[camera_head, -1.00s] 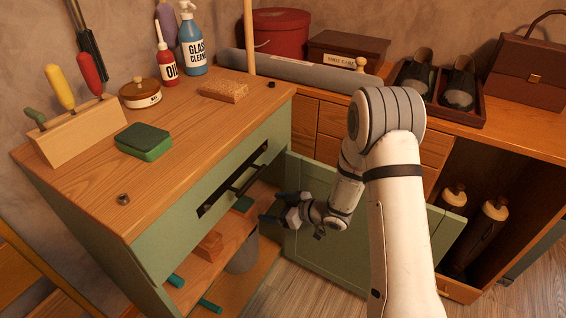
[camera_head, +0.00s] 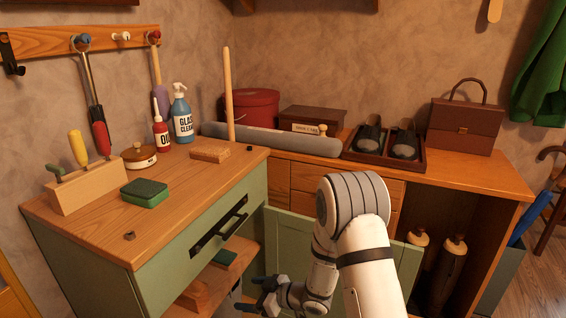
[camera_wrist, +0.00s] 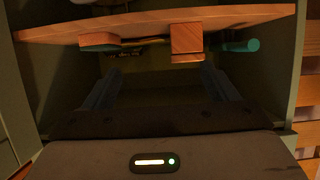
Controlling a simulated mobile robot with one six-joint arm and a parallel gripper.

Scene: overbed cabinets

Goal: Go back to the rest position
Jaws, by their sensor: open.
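My gripper (camera_head: 258,294) is low in front of the green cabinet (camera_head: 166,272), near the bottom of the head view. Its jaws are apart with nothing between them. In the wrist view my gripper's two fingers (camera_wrist: 158,88) point into the open cabinet, below a wooden shelf (camera_wrist: 240,20). A wooden block (camera_wrist: 186,40) and a teal rod (camera_wrist: 240,46) show at that shelf. The open green door (camera_head: 290,237) stands behind my arm.
On the cabinet top are a green sponge (camera_head: 145,193), a tool block (camera_head: 88,187), a brush (camera_head: 210,154), an oil bottle (camera_head: 161,136) and glass cleaner (camera_head: 182,118). A wooden sideboard (camera_head: 480,178) runs along the back wall. Floor shows at far right.

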